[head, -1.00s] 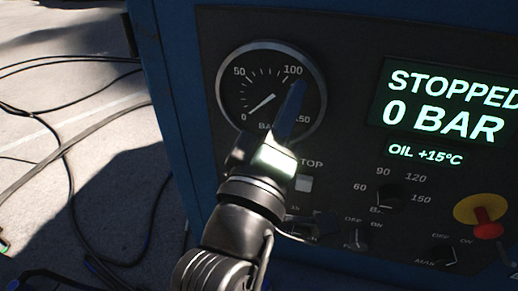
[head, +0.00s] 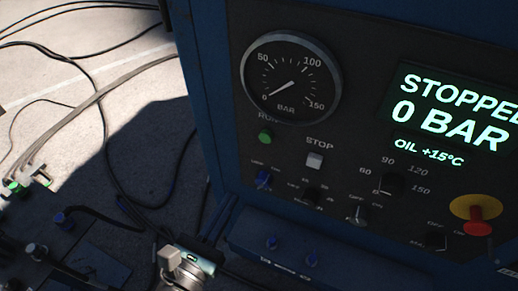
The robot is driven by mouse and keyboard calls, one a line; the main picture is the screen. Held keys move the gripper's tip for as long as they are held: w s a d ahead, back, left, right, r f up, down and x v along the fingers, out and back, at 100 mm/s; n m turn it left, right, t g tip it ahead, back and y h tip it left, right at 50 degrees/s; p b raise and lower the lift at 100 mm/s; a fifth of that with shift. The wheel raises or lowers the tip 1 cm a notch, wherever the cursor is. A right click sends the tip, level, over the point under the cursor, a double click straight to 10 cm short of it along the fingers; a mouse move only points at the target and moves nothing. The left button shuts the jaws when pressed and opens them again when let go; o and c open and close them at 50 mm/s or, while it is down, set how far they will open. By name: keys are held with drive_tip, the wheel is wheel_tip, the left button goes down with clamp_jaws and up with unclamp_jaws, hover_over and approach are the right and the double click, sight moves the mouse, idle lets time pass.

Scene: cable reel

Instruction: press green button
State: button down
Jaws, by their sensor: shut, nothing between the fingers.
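The green button (head: 265,137) sits on the dark control panel, below the pressure gauge and under a partly dark label that reads RUN. It is in plain view and nothing covers it. My gripper (head: 172,259) is low at the bottom of the head view, below and to the left of the button and well apart from it. Its fingers look shut and hold nothing. Much of my arm is out of the picture.
A white STOP button (head: 314,160) is right of the green one. The gauge (head: 292,78) reads zero and the display (head: 455,108) reads STOPPED, 0 BAR. Knobs and a red emergency button (head: 477,228) are lower right. Cables (head: 105,130) lie on the floor at left.

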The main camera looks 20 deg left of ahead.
sight(264, 143)
drive_tip(key=w+p, duration=0.1)
drive_tip(key=w, duration=0.3)
drive_tip(key=w+p, duration=0.1)
drive_tip(key=w, duration=0.3)
drive_tip(key=w+p, duration=0.1)
drive_tip(key=w, duration=0.4)
drive_tip(key=shift+d+r+p, duration=0.1)
drive_tip(key=shift+d+p, duration=0.15)
drive_tip(key=shift+p, duration=0.05)
drive_tip(key=shift+w, duration=0.55)
